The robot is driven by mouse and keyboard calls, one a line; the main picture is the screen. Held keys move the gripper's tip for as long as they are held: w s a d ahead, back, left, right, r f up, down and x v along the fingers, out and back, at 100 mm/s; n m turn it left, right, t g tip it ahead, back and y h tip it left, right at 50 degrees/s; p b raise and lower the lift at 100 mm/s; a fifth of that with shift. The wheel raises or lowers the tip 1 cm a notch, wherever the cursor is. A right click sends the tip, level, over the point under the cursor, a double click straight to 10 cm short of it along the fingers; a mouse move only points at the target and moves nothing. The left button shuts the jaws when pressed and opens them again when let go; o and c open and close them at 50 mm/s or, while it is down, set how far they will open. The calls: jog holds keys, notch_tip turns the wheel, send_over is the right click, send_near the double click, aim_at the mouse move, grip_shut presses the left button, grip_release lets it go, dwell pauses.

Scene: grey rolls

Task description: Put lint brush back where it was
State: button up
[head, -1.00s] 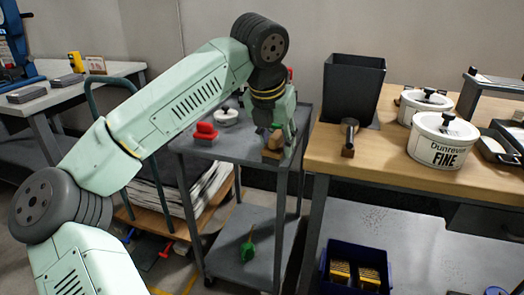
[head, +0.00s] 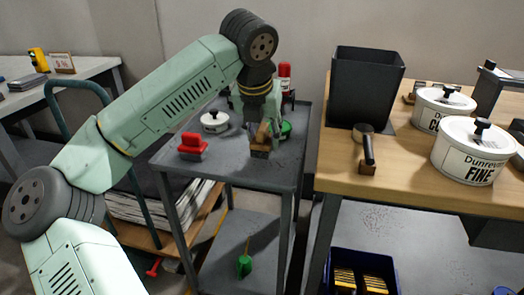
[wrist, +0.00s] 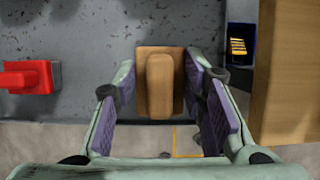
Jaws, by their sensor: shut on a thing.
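The lint brush, by its look the wooden-backed block (head: 260,150), is at my gripper (head: 262,125) above the right part of the grey cart top (head: 222,165). In the wrist view the brush (wrist: 158,85) sits between the two fingers of my gripper (wrist: 160,80), its rounded wooden grip facing the camera. My gripper is shut on it.
A red-handled brush (head: 193,146) and a white lidded pot (head: 215,122) stand on the cart. A green round thing (head: 286,129) is beside my gripper. The wooden workbench (head: 400,185) on the right holds a black bin (head: 366,88) and white tubs. The cart's front left is clear.

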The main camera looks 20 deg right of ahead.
aim_at(262, 146)
jog(key=shift+f, duration=2.1)
jog(key=shift+f, duration=0.1)
jog(key=shift+f+b, duration=0.2)
jog(key=shift+b, duration=0.15)
jog(key=o, duration=1.1)
jog(key=shift+r, duration=0.1)
jog(key=shift+s+a+r+p, duration=0.1)
jog(key=shift+r+p, duration=0.2)
jog(key=shift+r, duration=0.25)
jog(key=v, duration=1.1)
jog(key=shift+r, duration=0.15)
